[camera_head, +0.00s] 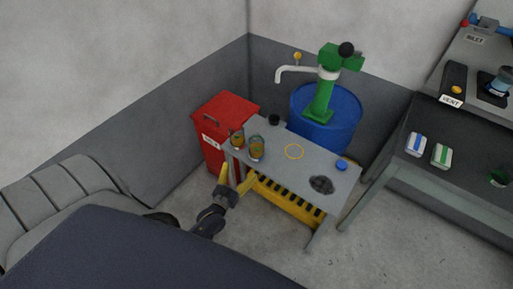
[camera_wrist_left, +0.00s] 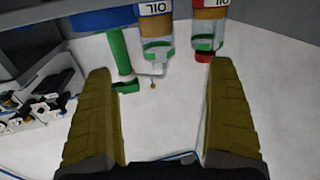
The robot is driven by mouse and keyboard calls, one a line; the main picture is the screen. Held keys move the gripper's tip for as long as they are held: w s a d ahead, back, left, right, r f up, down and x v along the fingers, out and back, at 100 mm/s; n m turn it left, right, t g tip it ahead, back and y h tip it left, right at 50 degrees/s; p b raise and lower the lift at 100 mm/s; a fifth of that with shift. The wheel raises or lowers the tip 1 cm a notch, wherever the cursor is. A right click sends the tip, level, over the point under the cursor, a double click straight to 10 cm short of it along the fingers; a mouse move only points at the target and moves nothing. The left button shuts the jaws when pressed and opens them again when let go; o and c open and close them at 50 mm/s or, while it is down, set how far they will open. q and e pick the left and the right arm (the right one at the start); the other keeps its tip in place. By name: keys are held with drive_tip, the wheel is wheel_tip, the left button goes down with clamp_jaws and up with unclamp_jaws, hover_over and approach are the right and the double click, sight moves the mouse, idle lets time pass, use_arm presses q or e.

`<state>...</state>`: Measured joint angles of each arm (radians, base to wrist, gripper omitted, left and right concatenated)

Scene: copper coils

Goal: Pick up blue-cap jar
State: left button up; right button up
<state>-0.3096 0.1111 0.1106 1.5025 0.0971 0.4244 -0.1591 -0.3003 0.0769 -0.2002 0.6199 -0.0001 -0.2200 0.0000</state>
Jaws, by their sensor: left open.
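My left gripper (camera_head: 236,175) is open and empty, its yellow fingers reaching toward the near left edge of the grey table. Two amber-filled jars stand just beyond it: a left jar (camera_head: 237,139) and a right jar (camera_head: 257,149). In the left wrist view both appear upside down with OIL labels, one jar (camera_wrist_left: 156,40) ahead between the fingers (camera_wrist_left: 161,72) and a red-topped jar (camera_wrist_left: 208,35) to its right. A flat blue disc, perhaps a cap (camera_head: 341,164), lies on the table's right. A small jar with a bluish top (camera_head: 504,76) stands on the right bench. My right gripper is not in view.
A red cabinet (camera_head: 222,112) stands left of the table. A blue barrel (camera_head: 345,112) with a green pump (camera_head: 320,100) stands behind it.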

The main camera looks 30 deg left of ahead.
sight(252, 151)
use_arm(q)
drive_tip(key=w, duration=0.3)
drive_tip(key=w+a, duration=0.1)
drive_tip(key=w, duration=0.5)
drive_tip(key=shift+w+a, duration=0.15)
drive_tip(key=shift+w, duration=0.1)
drive_tip(key=shift+w+a+f, duration=0.1)
drive_tip(key=shift+w+a, duration=0.05)
drive_tip(key=shift+w, duration=1.4)
drive_tip(key=shift+w+a, duration=0.1)
drive_tip(key=shift+w, duration=1.4)
drive_tip(key=c, duration=1.4)
